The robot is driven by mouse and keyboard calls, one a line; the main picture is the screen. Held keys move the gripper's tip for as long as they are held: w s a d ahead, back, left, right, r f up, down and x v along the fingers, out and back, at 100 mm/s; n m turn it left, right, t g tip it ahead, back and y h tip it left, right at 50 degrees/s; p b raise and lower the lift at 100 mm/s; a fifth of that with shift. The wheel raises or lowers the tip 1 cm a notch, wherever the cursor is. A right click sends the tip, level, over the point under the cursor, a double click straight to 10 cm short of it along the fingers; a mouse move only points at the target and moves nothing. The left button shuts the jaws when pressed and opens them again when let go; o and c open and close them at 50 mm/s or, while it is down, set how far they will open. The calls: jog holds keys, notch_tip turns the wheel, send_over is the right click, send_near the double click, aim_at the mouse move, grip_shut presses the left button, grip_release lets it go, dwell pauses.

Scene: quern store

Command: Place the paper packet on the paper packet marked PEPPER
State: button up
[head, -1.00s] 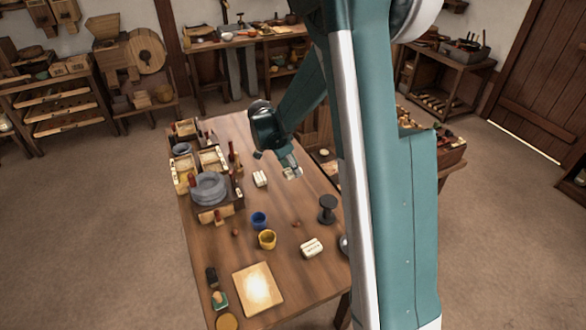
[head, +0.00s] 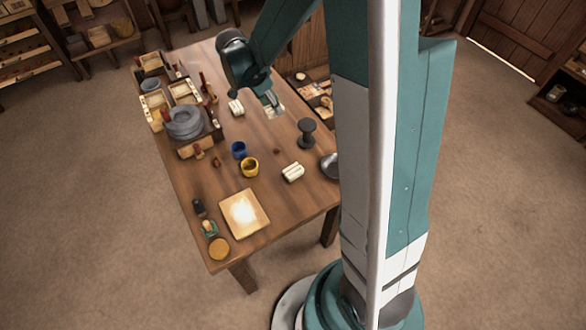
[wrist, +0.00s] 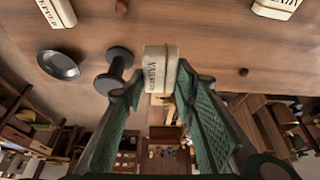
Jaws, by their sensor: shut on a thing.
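My gripper (head: 270,101) is over the far right part of the table and shut on a pale paper packet (wrist: 159,68). A second pale packet (head: 292,172) lies nearer on the table. It is at the upper left of the wrist view (wrist: 55,12), where its lettering looks like PEPPER. A third pale packet (head: 236,107) lies left of my gripper; its lettering is cut off in the wrist view.
A black spool (head: 306,135) and a metal bowl (head: 329,166) stand along the right side. A blue cup (head: 239,150) and yellow cup (head: 250,168) stand mid-table. A quern (head: 184,122) and boxes fill the left. A pale board (head: 243,216) lies in front.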

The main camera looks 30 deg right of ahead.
jog(key=r, duration=0.1)
send_over(298, 167)
jog(key=a, duration=0.2)
jog(key=shift+s+d+r+m, duration=0.1)
jog(key=shift+d+m, duration=0.05)
jog(key=shift+m, duration=0.15)
jog(key=shift+f+b, duration=1)
jog(key=shift+f, duration=1.95)
jog(key=shift+f, duration=0.1)
jog(key=shift+f+b, duration=0.7)
jog(key=shift+f, duration=1.25)
jog(key=shift+f, duration=0.2)
jog(key=o, duration=0.8)
jog(key=shift+r, duration=0.25)
